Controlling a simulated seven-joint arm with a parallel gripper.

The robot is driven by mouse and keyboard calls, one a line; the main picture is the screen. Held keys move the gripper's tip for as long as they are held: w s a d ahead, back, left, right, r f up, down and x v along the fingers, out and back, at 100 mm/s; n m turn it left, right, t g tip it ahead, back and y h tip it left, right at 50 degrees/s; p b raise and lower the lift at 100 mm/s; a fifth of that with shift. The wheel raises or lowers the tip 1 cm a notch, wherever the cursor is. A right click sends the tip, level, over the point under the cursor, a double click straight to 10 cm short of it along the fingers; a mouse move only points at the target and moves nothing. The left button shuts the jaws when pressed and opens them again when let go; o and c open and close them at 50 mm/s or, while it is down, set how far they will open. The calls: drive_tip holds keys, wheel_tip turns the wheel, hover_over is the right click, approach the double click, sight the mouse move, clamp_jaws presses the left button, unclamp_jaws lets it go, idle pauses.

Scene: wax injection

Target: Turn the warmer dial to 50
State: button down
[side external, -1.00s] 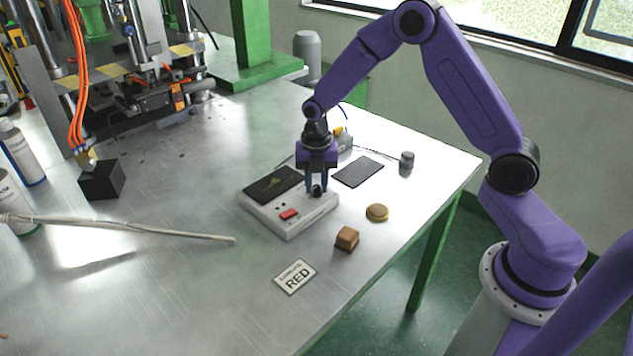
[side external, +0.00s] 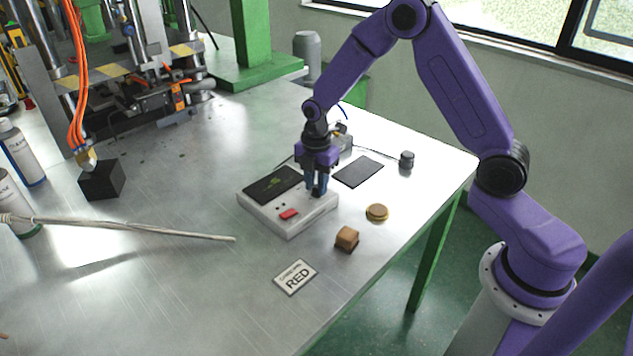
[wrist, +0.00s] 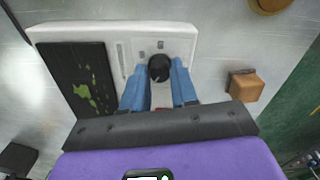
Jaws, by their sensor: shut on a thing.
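The warmer (side external: 290,222) is a white box on the metal table, with a dark panel (side external: 273,184) on its left and a red switch (side external: 289,214) at its front. Its black round dial (wrist: 159,67) shows in the wrist view between the blue fingertips of my gripper (wrist: 160,78). In the side view my gripper (side external: 317,190) points down onto the warmer's right part and hides the dial. The fingers are closed on the dial from both sides. I cannot read the number the dial points to.
A dark flat pad (side external: 358,171) and a small grey cylinder (side external: 406,160) lie behind. A black block (side external: 101,180) stands at left.

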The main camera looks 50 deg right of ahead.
drive_tip(key=m, duration=0.4)
drive_tip(key=shift+m, duration=0.3)
drive_tip(key=m, duration=0.4)
drive_tip(key=shift+m, duration=0.3)
drive_tip(key=m, duration=0.4)
drive_tip(key=shift+m, duration=2)
drive_tip(key=c, duration=0.9)
unclamp_jaws()
